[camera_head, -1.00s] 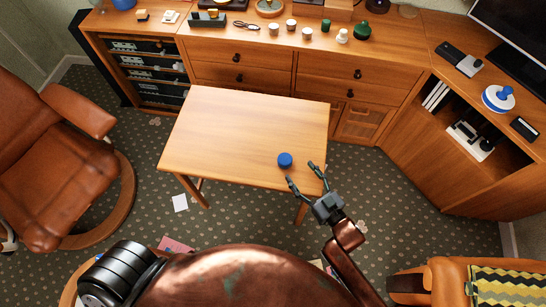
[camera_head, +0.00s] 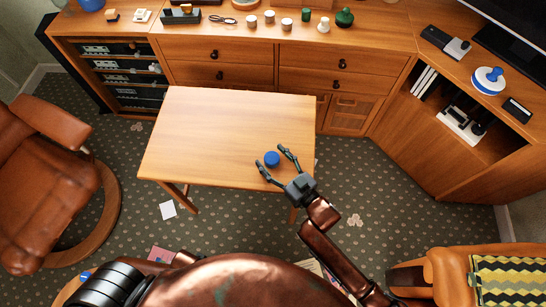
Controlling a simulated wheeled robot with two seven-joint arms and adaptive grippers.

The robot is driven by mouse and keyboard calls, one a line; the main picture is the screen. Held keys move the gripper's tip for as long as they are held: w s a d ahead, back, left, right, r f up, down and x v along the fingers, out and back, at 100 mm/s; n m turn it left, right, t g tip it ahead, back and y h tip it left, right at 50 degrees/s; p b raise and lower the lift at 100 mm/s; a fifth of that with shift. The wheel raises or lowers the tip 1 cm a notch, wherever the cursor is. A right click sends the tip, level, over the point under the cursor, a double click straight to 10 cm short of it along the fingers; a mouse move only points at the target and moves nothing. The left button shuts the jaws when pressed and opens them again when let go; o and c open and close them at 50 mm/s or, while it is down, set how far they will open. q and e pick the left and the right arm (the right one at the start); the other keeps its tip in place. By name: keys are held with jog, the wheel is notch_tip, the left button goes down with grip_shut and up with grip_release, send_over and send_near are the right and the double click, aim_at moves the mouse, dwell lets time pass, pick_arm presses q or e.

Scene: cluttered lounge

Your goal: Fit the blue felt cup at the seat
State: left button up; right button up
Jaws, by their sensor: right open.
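The blue felt cup (camera_head: 271,159) is a small round blue piece on the pale wooden table (camera_head: 215,125), near its front right corner. My right gripper (camera_head: 270,156) reaches in from the lower right. Its two dark fingers are spread open, with the cup between their tips. I cannot tell whether a finger touches the cup. My left gripper is not in view. I cannot tell which thing is the seat. A brown leather armchair (camera_head: 45,190) stands at the left.
A wooden sideboard (camera_head: 300,50) behind the table carries small cups, a green jar (camera_head: 344,17) and other items. A blue and white round object (camera_head: 488,80) sits on the right cabinet. An orange chair (camera_head: 445,275) stands at lower right. Most of the tabletop is clear.

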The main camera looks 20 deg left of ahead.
jog(key=shift+a, duration=0.1)
jog(key=shift+c, duration=0.4)
jog(key=c, duration=0.9)
jog(key=shift+r, duration=0.2)
